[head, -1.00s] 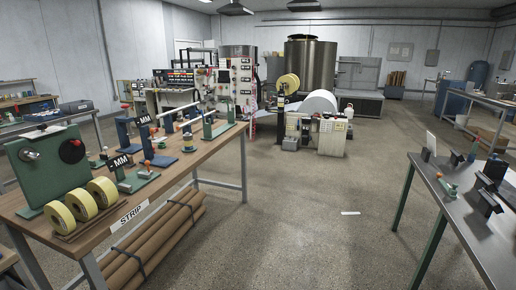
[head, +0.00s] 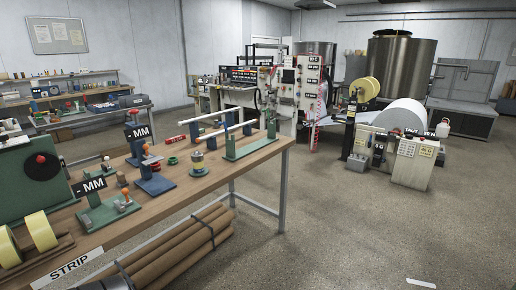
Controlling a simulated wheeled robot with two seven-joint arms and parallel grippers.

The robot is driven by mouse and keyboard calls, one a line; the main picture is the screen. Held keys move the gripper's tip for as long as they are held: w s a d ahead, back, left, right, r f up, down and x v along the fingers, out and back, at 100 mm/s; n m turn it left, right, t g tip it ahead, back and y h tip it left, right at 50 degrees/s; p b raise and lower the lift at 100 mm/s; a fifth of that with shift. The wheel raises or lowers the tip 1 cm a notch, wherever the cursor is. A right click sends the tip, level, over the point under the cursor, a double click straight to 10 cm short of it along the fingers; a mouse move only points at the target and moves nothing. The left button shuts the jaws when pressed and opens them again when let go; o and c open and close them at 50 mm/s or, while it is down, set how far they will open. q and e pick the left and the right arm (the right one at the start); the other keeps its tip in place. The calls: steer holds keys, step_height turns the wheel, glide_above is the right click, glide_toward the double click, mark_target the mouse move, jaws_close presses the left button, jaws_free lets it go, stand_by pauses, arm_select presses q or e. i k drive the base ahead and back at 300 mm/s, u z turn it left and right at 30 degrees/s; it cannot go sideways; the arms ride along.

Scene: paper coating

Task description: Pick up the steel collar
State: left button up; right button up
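I cannot make out a steel collar for certain in the head view. On the wooden bench (head: 140,228) at left stand small parts that could include it, but they are too small to tell. A small stacked piece (head: 198,164) with a yellowish middle sits on a green round base. Left of it lie a small red-and-green ring piece (head: 172,163) and a blue stand (head: 154,178). A green stand with pale horizontal bars (head: 245,142) is at the bench's far end. Neither of my grippers is in view.
A green gauge unit (head: 25,180) and yellow tape rolls (head: 40,231) occupy the bench's near left. Brown tubes (head: 185,245) lie beneath it. The coating machine (head: 300,85) and a white roll (head: 402,115) stand behind. The floor (head: 330,220) right of the bench is clear.

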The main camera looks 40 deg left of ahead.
mark_target(199, 159)
steer(key=u, duration=0.1)
steer(key=i, duration=2)
steer(key=u, duration=0.8)
steer(key=i, duration=0.95)
steer(key=u, duration=1.8)
steer(key=i, duration=0.85)
steer(key=u, duration=0.65)
